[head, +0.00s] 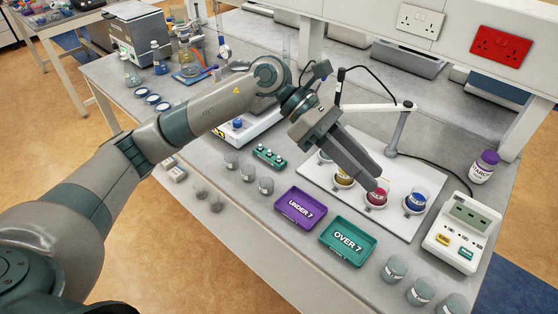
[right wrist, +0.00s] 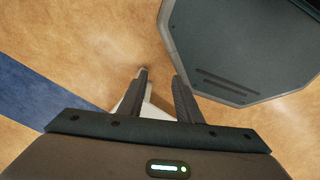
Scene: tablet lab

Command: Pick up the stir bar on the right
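I cannot make out a stir bar in either view. In the head view my left gripper (head: 373,183) reaches over the white board, its dark fingers pointing down just above a beaker of red liquid (head: 376,198). From this side I cannot tell whether the fingers are apart. A beaker of yellow liquid (head: 343,179) stands left of it, partly hidden by the gripper, and a beaker of blue liquid (head: 415,201) stands to the right. My right gripper (right wrist: 160,74) shows only in the right wrist view, with its two fingers apart and nothing held, over the floor.
A purple "UNDER 7" tray (head: 281,214) and a green "OVER 7" tray (head: 327,245) lie in front of the white board (head: 430,222). A meter (head: 440,242) and a jar (head: 484,166) stand at right. A jointed electrode stand (head: 396,135) rises behind the beakers. Several empty beakers line the front edge.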

